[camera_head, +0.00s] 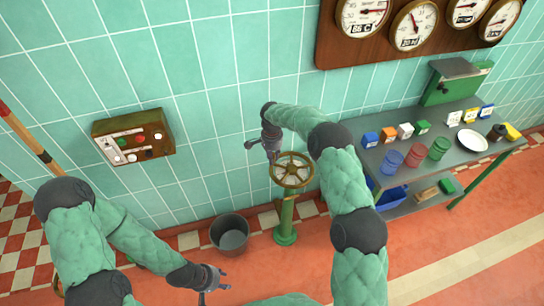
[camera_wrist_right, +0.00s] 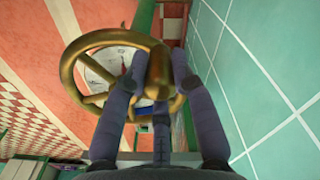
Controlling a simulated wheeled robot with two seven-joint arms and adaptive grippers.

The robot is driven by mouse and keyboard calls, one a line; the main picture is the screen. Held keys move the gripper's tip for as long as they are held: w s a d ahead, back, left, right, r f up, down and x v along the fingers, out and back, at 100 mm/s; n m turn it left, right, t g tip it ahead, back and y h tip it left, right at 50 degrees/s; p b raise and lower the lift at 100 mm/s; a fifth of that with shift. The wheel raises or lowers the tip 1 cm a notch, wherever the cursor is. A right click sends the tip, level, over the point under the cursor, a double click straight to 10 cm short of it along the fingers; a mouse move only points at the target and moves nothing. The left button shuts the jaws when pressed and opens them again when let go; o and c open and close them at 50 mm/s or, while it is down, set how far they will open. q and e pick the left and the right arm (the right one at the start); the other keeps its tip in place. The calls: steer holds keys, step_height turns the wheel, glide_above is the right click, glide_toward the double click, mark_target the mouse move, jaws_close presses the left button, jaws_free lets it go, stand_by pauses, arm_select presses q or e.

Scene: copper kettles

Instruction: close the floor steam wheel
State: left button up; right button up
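The steam wheel is a brass handwheel (camera_head: 291,170) on a green floor pedestal (camera_head: 286,222), left of the workbench. Its spoked rim also shows in the right wrist view (camera_wrist_right: 85,48). My right gripper (camera_head: 262,150) is at the wheel's upper left edge. In the right wrist view its dark fingers (camera_wrist_right: 158,62) look spread, with a near part of the brass rim between them. Firm contact cannot be made out. My left gripper (camera_head: 218,283) is open and empty, low over the floor, well left of the pedestal.
A grey bucket (camera_head: 230,235) stands left of the pedestal. A control box (camera_head: 133,137) and a gauge board (camera_head: 340,50) hang on the tiled wall. A workbench (camera_head: 408,165) with cans and boxes stands right. Open floor lies in front.

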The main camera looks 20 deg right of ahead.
steer(key=o, duration=0.4)
steer(key=shift+w, duration=0.1)
steer(key=shift+c, duration=0.2)
step_height(320, 180, up, 12)
stand_by(0.7)
